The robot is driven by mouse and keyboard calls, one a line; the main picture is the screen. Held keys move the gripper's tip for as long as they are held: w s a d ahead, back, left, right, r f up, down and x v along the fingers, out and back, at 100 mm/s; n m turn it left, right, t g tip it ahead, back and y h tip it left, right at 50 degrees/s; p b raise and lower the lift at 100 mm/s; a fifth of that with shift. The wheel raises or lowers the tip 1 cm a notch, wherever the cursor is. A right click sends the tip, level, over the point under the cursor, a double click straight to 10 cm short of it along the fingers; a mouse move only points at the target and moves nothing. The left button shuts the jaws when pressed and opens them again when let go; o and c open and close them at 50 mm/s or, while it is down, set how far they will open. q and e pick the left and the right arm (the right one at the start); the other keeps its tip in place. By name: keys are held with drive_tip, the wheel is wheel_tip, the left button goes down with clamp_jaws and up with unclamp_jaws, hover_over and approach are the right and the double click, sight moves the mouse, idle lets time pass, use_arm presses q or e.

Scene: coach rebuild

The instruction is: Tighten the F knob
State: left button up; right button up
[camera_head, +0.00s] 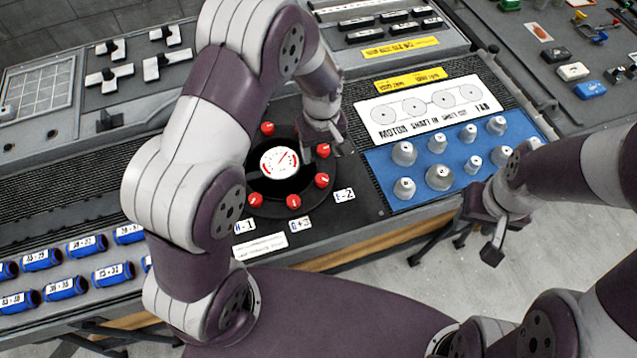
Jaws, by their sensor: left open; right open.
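A round black dial panel carries a white gauge (279,162) ringed by several red knobs. My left gripper (325,146) is open at the dial's upper right, with its fingers close to either side of a red knob (323,151); I cannot tell if they touch it. Other red knobs sit at the top (267,128), right (321,180), bottom (293,201) and lower left (255,200). Labels H-1 (244,226), G+3 (300,225) and E-2 (344,195) show; no F label is readable. My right gripper (481,232) is open and empty, off the desk's front edge.
A blue panel (377,160) with several grey knobs lies right of the dial, below a white sign (425,108). Blue labelled cylinders (87,245) line the left. Switches fill the back. Small parts lie on the grey surface at the upper right.

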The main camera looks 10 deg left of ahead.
use_arm(q)
drive_tip(key=p, duration=0.1)
hover_over(322, 179)
drive_tip(key=f, duration=0.6)
drive_tip(key=shift+w, duration=0.35)
drive_tip(key=f, duration=0.2)
drive_tip(key=f+p, duration=0.1)
drive_tip(key=f, duration=0.3)
drive_tip(key=shift+s+f+p, duration=0.35)
drive_tip(key=shift+f, duration=0.05)
drive_tip(key=shift+w+f, duration=0.2)
drive_tip(key=shift+f, duration=0.1)
drive_tip(key=shift+s+r, duration=0.1)
drive_tip(key=shift+c, duration=1.2)
drive_tip(key=shift+s, duration=0.1)
drive_tip(key=c, duration=0.8)
use_arm(e)
drive_tip(key=shift+w+r, duration=0.85)
drive_tip(key=shift+r, duration=0.2)
